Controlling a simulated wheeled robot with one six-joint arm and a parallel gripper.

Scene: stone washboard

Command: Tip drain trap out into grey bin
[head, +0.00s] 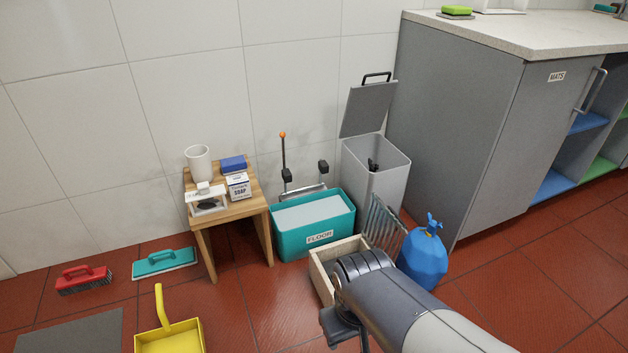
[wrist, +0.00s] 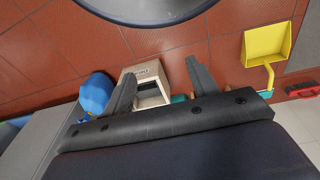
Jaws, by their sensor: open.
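The grey bin (head: 375,185) stands against the wall beside the cabinet, with its lid raised. A small dark thing (head: 373,165) shows at its mouth; I cannot tell what it is. I cannot pick out the drain trap for certain. A small white piece with a dark oval (head: 207,205) sits at the stool's front edge. My gripper (wrist: 160,70) is open and empty in the wrist view, its fingers on either side of the pale wooden crate (wrist: 150,72) in the picture. The crate (head: 321,271) also shows in the head view, partly behind my arm.
A teal FLOOR bucket (head: 290,236), a ribbed metal rack (head: 383,225) and a tied blue bag (head: 424,258) crowd around the crate. The wooden stool (head: 257,202) holds a cup and soap box. A yellow dustpan (head: 170,337) and brushes lie left. Floor at right is clear.

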